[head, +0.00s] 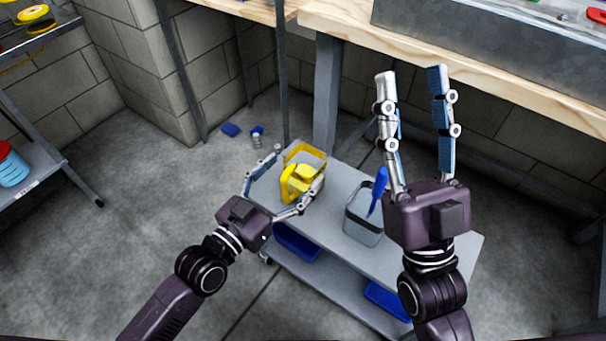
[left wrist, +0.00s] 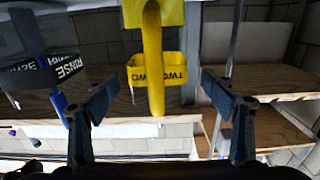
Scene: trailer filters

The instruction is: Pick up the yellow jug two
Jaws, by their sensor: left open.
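The yellow jug (head: 300,180) stands at the far left end of the grey cart. Its body and thick handle show in the head view. In the left wrist view the jug (left wrist: 154,60) has a vertical handle and a black-lettered label reading "TWO". My left gripper (head: 298,168) is open, with one finger on either side of the jug. In the left wrist view the handle lies between the fingers (left wrist: 160,91) with a gap on each side. My right gripper (head: 412,73) is open and empty, raised over the right part of the cart with its fingers pointing up the picture.
A grey container (head: 363,228) with a blue-handled tool (head: 379,188) stands on the cart top (head: 345,185); a container labelled "RINSE" (left wrist: 40,74) shows in the left wrist view. Blue bins (head: 297,242) sit on the lower shelf. A wooden bench (head: 470,65) stands behind.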

